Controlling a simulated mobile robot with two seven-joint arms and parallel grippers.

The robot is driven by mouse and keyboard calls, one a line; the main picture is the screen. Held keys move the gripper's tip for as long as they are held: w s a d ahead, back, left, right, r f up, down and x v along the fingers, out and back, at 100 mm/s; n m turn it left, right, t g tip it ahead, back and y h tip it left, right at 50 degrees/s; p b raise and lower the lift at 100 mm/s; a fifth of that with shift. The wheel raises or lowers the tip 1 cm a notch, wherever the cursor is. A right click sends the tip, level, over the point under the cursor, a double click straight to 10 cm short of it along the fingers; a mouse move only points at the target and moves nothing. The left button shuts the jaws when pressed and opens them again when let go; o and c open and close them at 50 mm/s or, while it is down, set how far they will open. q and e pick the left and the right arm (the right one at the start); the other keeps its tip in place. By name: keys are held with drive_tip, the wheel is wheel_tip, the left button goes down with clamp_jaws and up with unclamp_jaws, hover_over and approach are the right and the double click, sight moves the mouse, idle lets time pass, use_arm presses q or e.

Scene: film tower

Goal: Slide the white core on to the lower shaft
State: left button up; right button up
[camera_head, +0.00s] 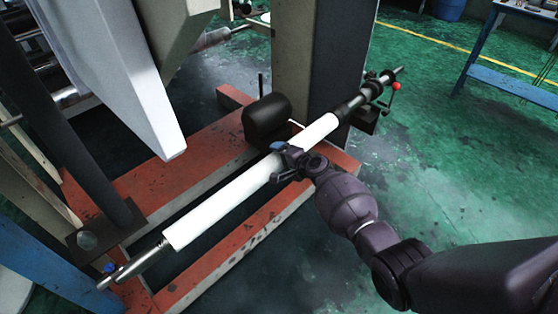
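The white core (220,208) is a long white tube lying diagonally across the middle of the head view. It is around the lower shaft, whose metal end (135,267) sticks out at the lower left and whose dark end (352,103) shows at the upper right. My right gripper (284,160) is at the core, right of its middle, with its fingers against or around it. The gripper body hides part of the core there, and I cannot tell whether the fingers are closed. My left gripper is not in view.
A red-orange frame (245,232) lies under the core. A black rounded part (267,120) stands close behind it. A grey post (322,60) rises behind, and a pale panel (125,75) hangs at upper left. A blue bench (510,85) stands far right; green floor (460,160) is clear.

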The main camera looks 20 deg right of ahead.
drive_tip(key=shift+o, duration=0.6)
drive_tip(key=shift+s+a+f, duration=0.1)
drive_tip(key=shift+a, duration=0.05)
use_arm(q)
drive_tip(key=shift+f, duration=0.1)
use_arm(e)
drive_tip(key=shift+s+r, duration=0.3)
use_arm(q)
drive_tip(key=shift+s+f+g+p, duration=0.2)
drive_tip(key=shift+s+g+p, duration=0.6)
drive_tip(key=shift+p, duration=1.3)
use_arm(e)
drive_tip(key=v, duration=1)
